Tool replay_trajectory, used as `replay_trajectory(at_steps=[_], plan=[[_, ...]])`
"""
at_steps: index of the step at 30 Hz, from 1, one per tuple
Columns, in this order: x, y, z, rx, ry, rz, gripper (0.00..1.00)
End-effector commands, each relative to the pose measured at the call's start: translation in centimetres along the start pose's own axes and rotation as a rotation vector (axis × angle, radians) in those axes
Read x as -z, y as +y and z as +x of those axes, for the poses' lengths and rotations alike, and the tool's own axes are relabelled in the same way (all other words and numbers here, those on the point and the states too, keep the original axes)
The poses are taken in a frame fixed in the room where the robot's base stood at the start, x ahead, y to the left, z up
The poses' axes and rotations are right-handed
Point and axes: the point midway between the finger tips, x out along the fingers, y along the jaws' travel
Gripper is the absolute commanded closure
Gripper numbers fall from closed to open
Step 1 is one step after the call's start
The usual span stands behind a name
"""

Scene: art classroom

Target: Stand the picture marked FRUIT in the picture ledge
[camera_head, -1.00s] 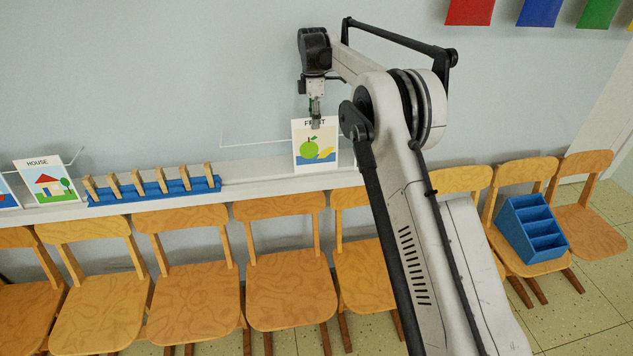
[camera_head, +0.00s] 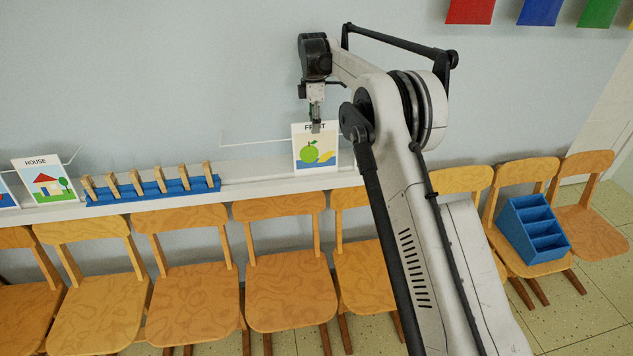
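The FRUIT picture (camera_head: 314,164) is an upright white card with a green apple and yellow fruit on blue. My gripper (camera_head: 316,128) points down at its top edge, its fingertips overlapping the card and partly covering the title. It appears shut on the card. The picture's lower edge overlaps the white ledge (camera_head: 258,167) along the wall. I cannot tell whether it touches the ledge or hangs just above it. The HOUSE picture (camera_head: 45,182) stands leaning at the left on this ledge.
A blue rack with several wooden pegs (camera_head: 155,189) sits on the ledge between the pictures. A thin white rail (camera_head: 255,142) runs left of FRUIT. Wooden chairs (camera_head: 288,290) line the front. A blue compartment box (camera_head: 533,230) rests on a right-hand chair. My arm hides the ledge's right part.

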Motion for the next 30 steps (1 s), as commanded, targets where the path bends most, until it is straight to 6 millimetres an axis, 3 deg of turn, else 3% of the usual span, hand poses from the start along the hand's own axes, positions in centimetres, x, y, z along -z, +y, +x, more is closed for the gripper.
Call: replay_trajectory(at_steps=[7, 26, 30], plan=[[0.0, -0.01, 1.03, 0.0, 0.0, 0.0, 1.0], [0.0, 0.01, 1.0, 0.0, 0.0, 0.0, 1.0], [0.0, 0.01, 1.0, 0.0, 0.0, 0.0, 0.79]])
